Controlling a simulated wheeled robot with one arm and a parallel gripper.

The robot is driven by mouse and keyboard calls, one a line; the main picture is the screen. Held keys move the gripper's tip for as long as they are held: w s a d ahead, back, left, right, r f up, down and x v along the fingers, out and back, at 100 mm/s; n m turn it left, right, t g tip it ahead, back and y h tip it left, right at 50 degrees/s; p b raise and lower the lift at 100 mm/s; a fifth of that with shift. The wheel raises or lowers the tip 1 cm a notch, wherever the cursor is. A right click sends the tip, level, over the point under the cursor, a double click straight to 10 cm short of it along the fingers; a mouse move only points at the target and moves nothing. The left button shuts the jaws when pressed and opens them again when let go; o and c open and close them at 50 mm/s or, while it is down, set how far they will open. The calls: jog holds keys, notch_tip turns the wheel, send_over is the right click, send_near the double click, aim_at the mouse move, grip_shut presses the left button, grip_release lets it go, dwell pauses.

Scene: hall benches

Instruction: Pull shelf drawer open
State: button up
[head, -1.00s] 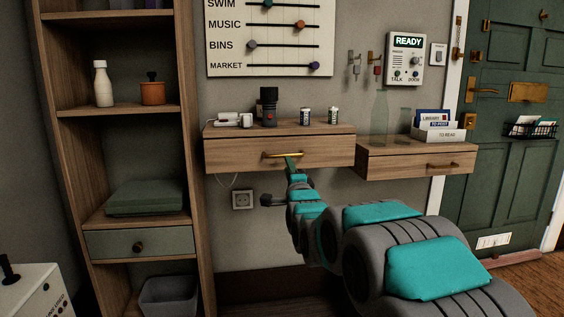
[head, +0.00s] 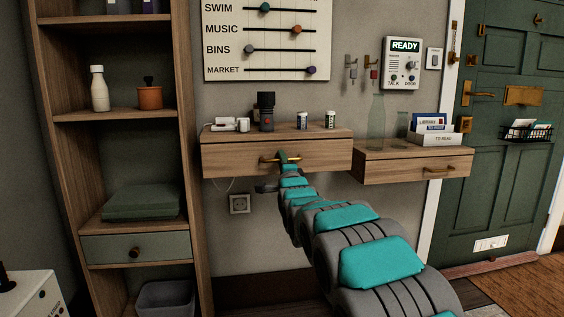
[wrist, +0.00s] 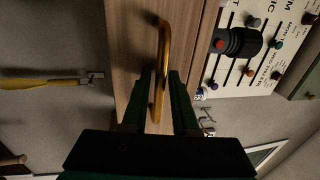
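The wall shelf's wooden drawer (head: 325,157) has a brass bar handle (head: 268,160) and looks closed in the head view. The handle also shows in the wrist view (wrist: 162,45), running lengthwise against the drawer front (wrist: 135,60). My gripper (head: 283,155) is at the right part of the handle. In the wrist view my gripper (wrist: 161,75) has its two dark fingers apart, one on each side of the bar. A gap seems to show between the bar and the fingers. Whether the fingertips touch the drawer front I cannot tell.
A black-and-red cylinder (head: 265,110), white items and small cans (head: 330,119) stand on the shelf top. A second shelf drawer (head: 410,168) is to the right, bearing a glass bottle (head: 376,120). A tall bookcase (head: 200,220) stands on the left.

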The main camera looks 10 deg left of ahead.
grip_shut()
dwell(1.4)
